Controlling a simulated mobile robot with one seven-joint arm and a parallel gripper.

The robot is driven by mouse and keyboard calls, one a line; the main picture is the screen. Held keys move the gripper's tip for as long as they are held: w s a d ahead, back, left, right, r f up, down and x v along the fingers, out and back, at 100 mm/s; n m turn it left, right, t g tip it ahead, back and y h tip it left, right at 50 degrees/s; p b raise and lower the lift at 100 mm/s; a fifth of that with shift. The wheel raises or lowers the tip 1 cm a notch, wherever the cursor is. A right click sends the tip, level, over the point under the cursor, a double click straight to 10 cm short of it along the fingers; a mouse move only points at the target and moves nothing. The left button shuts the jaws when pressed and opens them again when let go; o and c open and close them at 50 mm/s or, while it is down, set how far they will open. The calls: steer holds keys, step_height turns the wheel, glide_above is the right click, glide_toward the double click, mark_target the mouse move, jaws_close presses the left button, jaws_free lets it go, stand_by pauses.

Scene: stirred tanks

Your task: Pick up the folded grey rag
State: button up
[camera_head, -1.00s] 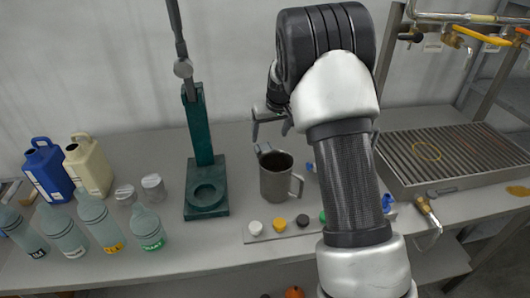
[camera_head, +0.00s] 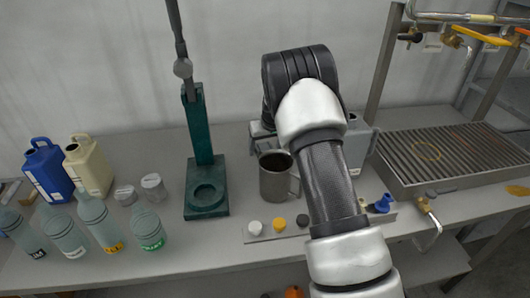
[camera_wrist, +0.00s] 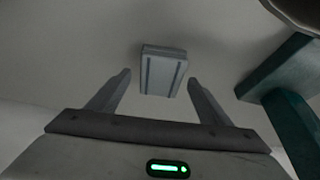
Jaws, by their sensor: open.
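The folded grey rag (camera_wrist: 163,72) shows in the wrist view as a small, pale blue-grey folded block with darker stripes, lying on the bench top. My gripper (camera_wrist: 159,79) is open, and in that picture the rag appears between its two fingertips. Nothing is held. I cannot tell how far above the rag the fingers are. In the head view my gripper (camera_head: 262,142) hangs behind the metal mug (camera_head: 274,186), and I cannot make out the rag there.
A green stand (camera_head: 207,200) is left of the mug, also close at right in the wrist view (camera_wrist: 290,110). A strip with coloured caps (camera_head: 262,236) lies in front. A grey container (camera_head: 357,142) stands behind my arm. Bottles (camera_head: 103,222) are at left, a slatted rack (camera_head: 450,155) at right.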

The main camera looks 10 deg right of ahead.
mark_target(266, 150)
steer(key=shift+f+b, duration=0.2)
steer(key=shift+b, duration=0.15)
stand_by(0.3)
steer(key=c, duration=1.1)
steer(key=shift+r+p, duration=0.55)
steer(key=shift+c, duration=0.2)
step_height(266, 150, up, 9)
steer(key=shift+r, duration=0.2)
